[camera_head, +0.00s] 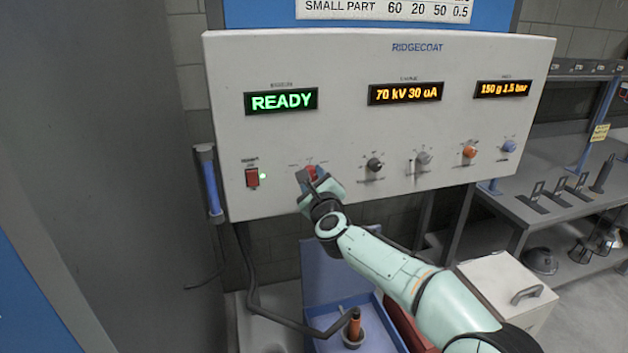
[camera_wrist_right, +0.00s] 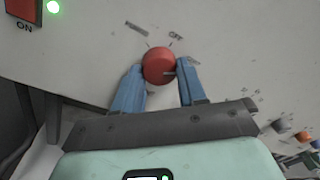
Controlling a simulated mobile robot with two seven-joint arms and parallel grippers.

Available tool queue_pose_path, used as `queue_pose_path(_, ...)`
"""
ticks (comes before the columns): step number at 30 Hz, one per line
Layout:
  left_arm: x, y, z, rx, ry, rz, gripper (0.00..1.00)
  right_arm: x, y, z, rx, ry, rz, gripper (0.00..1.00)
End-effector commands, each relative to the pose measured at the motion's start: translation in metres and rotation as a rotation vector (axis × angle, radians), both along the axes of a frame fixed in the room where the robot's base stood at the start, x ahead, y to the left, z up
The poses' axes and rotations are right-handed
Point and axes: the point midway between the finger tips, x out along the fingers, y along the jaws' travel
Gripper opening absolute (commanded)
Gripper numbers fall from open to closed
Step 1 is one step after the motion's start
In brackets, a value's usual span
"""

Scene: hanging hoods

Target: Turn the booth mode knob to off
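The red knob (camera_head: 311,172) is at the lower left of the light grey control panel (camera_head: 340,100). In the right wrist view the round red knob (camera_wrist_right: 158,64) has a small pale mark pointing right. An "OFF" label (camera_wrist_right: 176,35) is printed above and right of it, with another label at its upper left. My right gripper (camera_head: 312,180) is at the panel, and its blue fingers (camera_wrist_right: 160,72) lie on both sides of the knob and appear to touch it. My left gripper is not in view.
A red "ON" switch (camera_head: 252,178) with a green light is left of the knob. A black knob (camera_head: 375,164) and several others sit to the right. The display (camera_head: 281,101) reads "READY". A blue-handled bar (camera_head: 209,183) hangs at the panel's left edge.

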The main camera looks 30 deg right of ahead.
Motion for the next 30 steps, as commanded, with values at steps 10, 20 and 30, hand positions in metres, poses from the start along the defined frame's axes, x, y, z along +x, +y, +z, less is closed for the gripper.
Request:
queue_pose_path(10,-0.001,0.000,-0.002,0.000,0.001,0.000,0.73,0.000,0.000,0.000,-0.076,0.016,-0.001,0.10)
queue_pose_path(20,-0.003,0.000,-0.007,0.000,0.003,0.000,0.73,0.000,-0.001,0.000,-0.327,0.076,-0.001,0.10)
queue_pose_path(30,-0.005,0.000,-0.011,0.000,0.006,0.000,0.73,-0.001,-0.001,0.001,-0.640,0.152,0.001,0.10)
